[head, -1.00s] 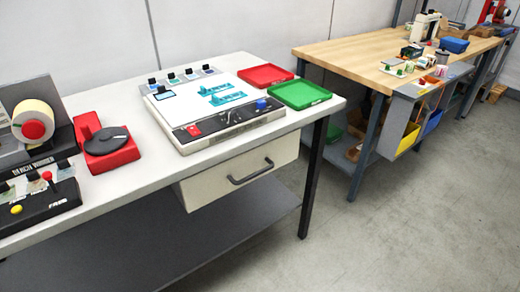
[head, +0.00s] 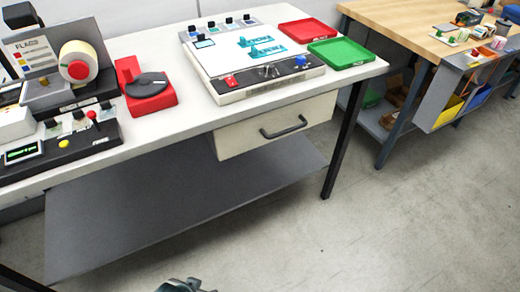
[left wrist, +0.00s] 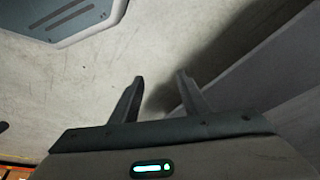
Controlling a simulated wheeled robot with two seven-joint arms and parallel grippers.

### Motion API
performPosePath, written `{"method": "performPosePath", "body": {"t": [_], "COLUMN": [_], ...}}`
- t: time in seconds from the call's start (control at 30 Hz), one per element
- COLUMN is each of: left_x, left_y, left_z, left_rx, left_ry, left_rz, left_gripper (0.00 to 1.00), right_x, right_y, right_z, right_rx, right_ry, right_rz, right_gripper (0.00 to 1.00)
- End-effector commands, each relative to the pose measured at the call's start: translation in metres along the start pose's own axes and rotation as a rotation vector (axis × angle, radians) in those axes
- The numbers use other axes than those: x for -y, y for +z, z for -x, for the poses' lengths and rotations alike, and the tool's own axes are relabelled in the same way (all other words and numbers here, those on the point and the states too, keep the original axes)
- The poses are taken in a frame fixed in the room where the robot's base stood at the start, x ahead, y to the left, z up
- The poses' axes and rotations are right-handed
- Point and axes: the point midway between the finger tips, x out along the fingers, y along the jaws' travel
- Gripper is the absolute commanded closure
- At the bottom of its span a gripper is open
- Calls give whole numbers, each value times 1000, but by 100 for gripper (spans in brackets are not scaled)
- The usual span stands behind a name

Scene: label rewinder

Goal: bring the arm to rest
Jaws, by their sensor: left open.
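My left gripper (left wrist: 160,95) shows in the left wrist view with its two fingers apart and nothing between them. Bare floor lies behind the fingers. In the head view a small grey piece of my own body (head: 183,285) shows at the bottom edge; I cannot tell whether it is a gripper. My right gripper is not in view.
A white bench (head: 175,135) holds the label rewinder (head: 75,65), a red dial unit (head: 147,88), a white panel (head: 250,65), a red tray (head: 308,30) and a green tray (head: 342,52). Its drawer (head: 277,127) is shut. Floor (head: 400,230) in front is clear.

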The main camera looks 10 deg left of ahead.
Motion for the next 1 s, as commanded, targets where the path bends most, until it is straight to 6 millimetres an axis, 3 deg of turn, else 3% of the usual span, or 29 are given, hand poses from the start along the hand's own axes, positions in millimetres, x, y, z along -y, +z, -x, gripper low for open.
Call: {"method": "performPosePath", "body": {"t": [0.3, 0.5, 0.7, 1.0], "left_x": [-13, -21, -26, -27], "left_y": [29, 59, 80, 86], "left_z": [-98, -142, -164, -169], "left_rx": [-51, -89, -114, -123], "left_ry": [19, 30, 36, 37], "left_rz": [-5, -9, -12, -13], "left_gripper": [58, 58, 58, 58], "right_x": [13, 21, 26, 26], "right_y": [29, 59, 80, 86], "right_z": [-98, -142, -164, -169], "right_rx": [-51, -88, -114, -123], "right_ry": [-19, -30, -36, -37], "right_rz": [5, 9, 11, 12], "right_gripper": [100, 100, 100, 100]}}
